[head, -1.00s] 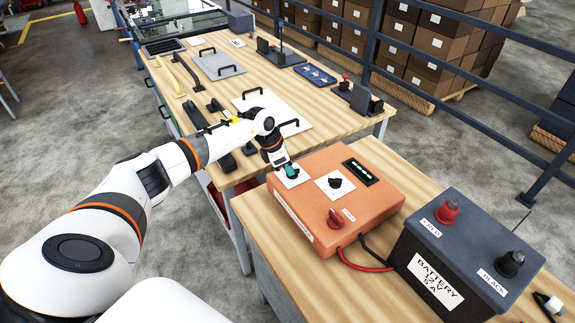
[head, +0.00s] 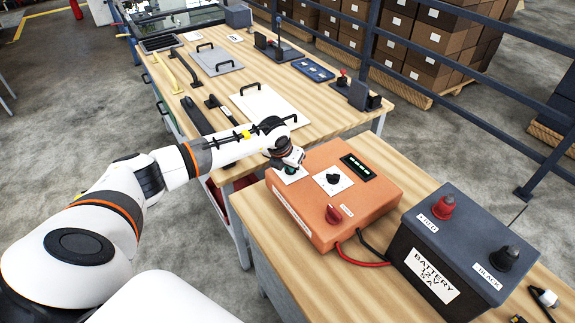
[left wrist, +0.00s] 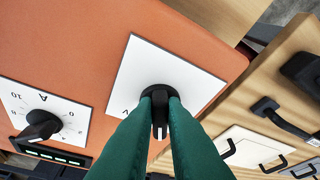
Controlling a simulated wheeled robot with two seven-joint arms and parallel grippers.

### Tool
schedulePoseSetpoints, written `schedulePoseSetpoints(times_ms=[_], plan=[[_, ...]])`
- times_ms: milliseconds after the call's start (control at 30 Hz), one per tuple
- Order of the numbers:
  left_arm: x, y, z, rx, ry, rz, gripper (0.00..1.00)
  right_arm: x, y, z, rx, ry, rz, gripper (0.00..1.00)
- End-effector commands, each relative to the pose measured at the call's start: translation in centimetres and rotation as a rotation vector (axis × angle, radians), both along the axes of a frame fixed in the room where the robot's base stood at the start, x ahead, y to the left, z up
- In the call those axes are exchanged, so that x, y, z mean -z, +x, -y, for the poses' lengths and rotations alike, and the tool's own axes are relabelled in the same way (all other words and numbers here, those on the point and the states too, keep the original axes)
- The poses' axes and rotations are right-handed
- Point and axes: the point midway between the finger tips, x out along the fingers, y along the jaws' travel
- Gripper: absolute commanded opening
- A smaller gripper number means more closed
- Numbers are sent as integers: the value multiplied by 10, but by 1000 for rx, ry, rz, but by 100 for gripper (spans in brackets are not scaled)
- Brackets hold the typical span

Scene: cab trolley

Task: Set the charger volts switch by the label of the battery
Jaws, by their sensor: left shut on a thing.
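The orange charger (head: 318,223) stands on the wooden bench with two white dial plates. My left gripper (head: 290,168) is over the far-left plate. In the left wrist view its green fingers (left wrist: 160,115) are shut on the black volts knob (left wrist: 160,94), on the plate (left wrist: 185,72) marked V. The knob's white pointer line points toward the bottom of that view; most scale marks are hidden by the fingers. The amps knob (left wrist: 40,125) with its A scale is free. The dark battery (head: 450,250) has a label (head: 432,274) that appears to read BATTERY 12 V 5 A. My right gripper is out of view.
A red knob (head: 333,214) and a lit green display (head: 356,167) are on the charger. Red and black cables (head: 360,258) run beside the battery, which has red (head: 443,207) and black (head: 504,259) terminals. Handles and panels lie on the far bench (head: 265,105).

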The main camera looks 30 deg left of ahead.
Motion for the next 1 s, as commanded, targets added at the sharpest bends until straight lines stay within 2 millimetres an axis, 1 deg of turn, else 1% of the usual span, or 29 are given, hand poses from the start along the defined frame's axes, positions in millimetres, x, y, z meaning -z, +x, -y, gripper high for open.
schedulePoseSetpoints(times_ms=[200, 667, 700, 767, 800, 833, 1000], plan=[[-1, 1, 1, -57, -1, 3, 0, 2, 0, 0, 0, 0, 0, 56], [-2, 1, 1, -73, -1, 2, 0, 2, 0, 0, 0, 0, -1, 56], [-2, 1, 1, -73, -1, 2, 13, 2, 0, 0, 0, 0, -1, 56], [-2, 1, 1, -73, -1, 2, 22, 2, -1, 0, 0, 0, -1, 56], [-1, 1, 1, -72, -1, 2, 29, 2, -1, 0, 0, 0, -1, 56], [-1, 1, 1, -72, -1, 2, 33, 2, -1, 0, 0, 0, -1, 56], [-1, 1, 1, -71, -1, 1, 33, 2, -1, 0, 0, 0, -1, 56]])
